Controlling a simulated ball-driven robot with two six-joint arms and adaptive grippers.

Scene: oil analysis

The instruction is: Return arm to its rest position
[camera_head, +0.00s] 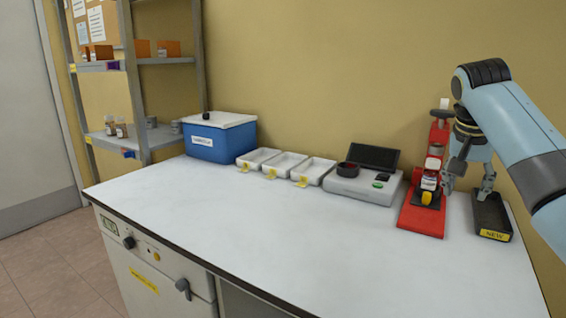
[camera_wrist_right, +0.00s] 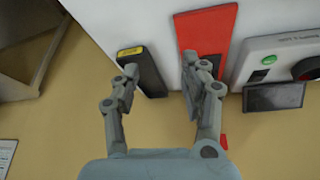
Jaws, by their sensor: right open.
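My right gripper (camera_head: 467,184) is open over the right end of the bench, between the red stand (camera_head: 420,222) and the black tray labelled NEW (camera_head: 493,236). In the right wrist view my right gripper (camera_wrist_right: 167,71) has its fingers spread with nothing between them. The red stand (camera_wrist_right: 206,35) and the black tray (camera_wrist_right: 150,78) lie beyond the fingertips there. A small jar with a white cap (camera_head: 430,179) stands in the red stand, close to the left finger. My left gripper is not in view.
A grey device with a dark screen (camera_head: 362,188) stands left of the red stand. Several white trays (camera_head: 283,164) and a blue box with a white lid (camera_head: 215,142) line the wall. A metal shelf (camera_head: 150,140) stands at the left. The bench front (camera_head: 270,235) is clear.

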